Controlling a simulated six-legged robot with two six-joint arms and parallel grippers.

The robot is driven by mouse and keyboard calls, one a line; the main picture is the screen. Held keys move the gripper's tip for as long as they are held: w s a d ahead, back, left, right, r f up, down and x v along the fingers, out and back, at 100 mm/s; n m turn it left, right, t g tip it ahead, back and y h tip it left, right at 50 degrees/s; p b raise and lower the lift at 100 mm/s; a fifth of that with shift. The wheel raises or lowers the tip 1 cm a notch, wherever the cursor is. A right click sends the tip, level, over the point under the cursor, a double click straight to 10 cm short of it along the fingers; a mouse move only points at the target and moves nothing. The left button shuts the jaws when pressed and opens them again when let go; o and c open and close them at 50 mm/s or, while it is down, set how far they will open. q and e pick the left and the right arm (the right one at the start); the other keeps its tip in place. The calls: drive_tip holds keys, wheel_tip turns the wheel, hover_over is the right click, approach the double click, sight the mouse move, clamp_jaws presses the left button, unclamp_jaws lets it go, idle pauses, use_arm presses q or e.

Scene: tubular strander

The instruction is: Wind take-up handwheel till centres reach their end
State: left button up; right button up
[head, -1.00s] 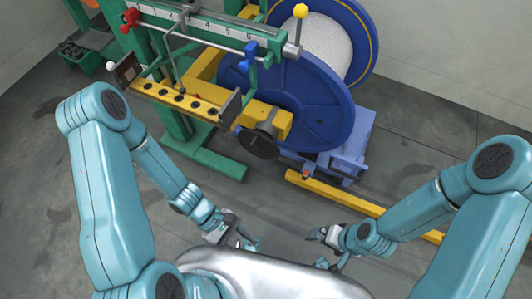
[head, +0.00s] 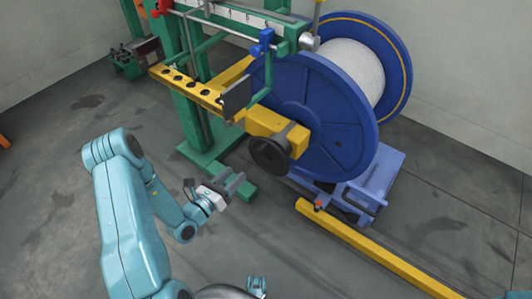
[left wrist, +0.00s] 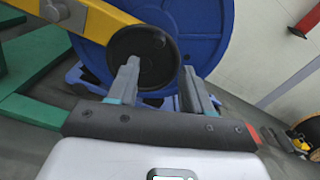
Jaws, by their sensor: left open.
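The handwheel (head: 270,157) is a black disc at the end of the yellow arm (head: 276,130), in front of the big blue reel (head: 315,115). The left wrist view shows the handwheel (left wrist: 143,50) just beyond the fingertips, largely face-on. My left gripper (head: 236,187) is open and empty, to the lower left of the handwheel in the head view and apart from it. The wrist view shows its two fingers (left wrist: 160,72) spread, pointing at the wheel's lower part. The centres are hidden behind the reel's flange.
A green foot (head: 215,160) lies near my left gripper. A yellow floor rail (head: 375,250) runs to the lower right. Floor at left is open.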

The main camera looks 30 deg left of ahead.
sight(256, 153)
use_arm(q)
drive_tip(key=w+b, duration=0.1)
drive_tip(key=w, duration=0.3)
drive_tip(key=w+b, duration=0.1)
drive_tip(key=w, duration=0.4)
drive_tip(key=w+d+b, duration=0.1)
drive_tip(key=w, duration=0.4)
drive_tip(key=shift+f, duration=0.1)
drive_tip(key=shift+w, duration=0.35)
clamp_jaws()
